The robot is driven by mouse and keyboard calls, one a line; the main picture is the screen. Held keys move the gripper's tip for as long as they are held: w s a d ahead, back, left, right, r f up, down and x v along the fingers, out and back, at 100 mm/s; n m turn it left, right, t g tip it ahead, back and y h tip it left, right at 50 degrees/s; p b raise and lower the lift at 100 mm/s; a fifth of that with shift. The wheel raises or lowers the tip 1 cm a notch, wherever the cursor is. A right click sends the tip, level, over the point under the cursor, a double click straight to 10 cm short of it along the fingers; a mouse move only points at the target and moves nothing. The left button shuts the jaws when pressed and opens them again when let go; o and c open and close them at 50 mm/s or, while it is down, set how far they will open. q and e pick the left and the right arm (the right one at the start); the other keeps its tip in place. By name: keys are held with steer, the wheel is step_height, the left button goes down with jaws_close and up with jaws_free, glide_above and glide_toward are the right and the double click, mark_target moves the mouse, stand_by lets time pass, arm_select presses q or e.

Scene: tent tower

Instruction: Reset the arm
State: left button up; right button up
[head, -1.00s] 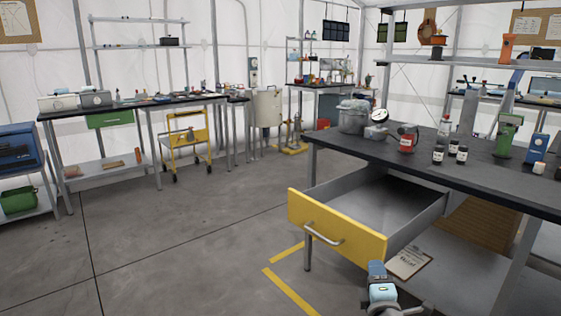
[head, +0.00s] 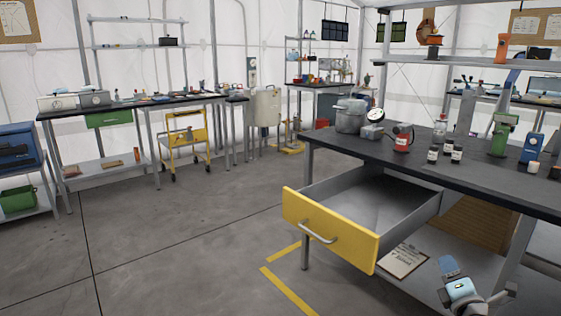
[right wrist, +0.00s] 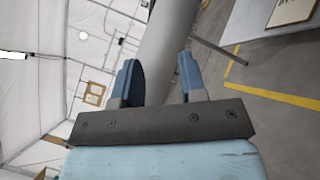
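My right gripper (head: 449,266) shows at the lower right of the head view, in front of the table and to the right of the open drawer. In the right wrist view its two blue fingers (right wrist: 158,72) stand apart, so it is open. A smooth grey cylinder shows behind and between the fingers; I cannot tell that they touch it. My left gripper is in neither view.
The yellow-fronted drawer (head: 329,231) is pulled out of the dark-topped table (head: 330,143) and looks empty. A clipboard (head: 403,260) lies on the lower shelf. Bottles and a pot (head: 350,117) stand on top. The floor (head: 190,235) to the left is clear.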

steer(key=s+a+f+m+g+y, duration=0.25)
steer(key=s+a+m+y, duration=0.25)
steer(key=s+a, duration=0.55)
steer(key=s+a+f+m+g+y, duration=0.25)
steer(key=s+a+m+y, duration=0.2)
steer(key=s+a, duration=0.65)
steer(key=s+a+r+m+y, duration=0.35)
steer(key=s+m, duration=0.25)
steer(key=s, duration=0.4)
steer(key=w+a+r+m+t+h, duration=0.2)
steer(key=a+r+m+t, duration=0.1)
steer(key=a+r+m, duration=0.15)
arm_select(q)
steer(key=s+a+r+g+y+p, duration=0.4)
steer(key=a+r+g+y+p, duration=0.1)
steer(key=p, duration=3.1)
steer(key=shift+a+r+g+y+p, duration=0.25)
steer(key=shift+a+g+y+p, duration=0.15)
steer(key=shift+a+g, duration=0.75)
arm_select(e)
steer(key=s+d+r+g+h, duration=0.3)
steer(key=d+r+g+h, duration=0.3)
steer(key=d, duration=0.2)
steer(key=shift+s+r+g, duration=0.15)
steer(key=shift+r+g, duration=0.15)
steer(key=shift+g, duration=0.1)
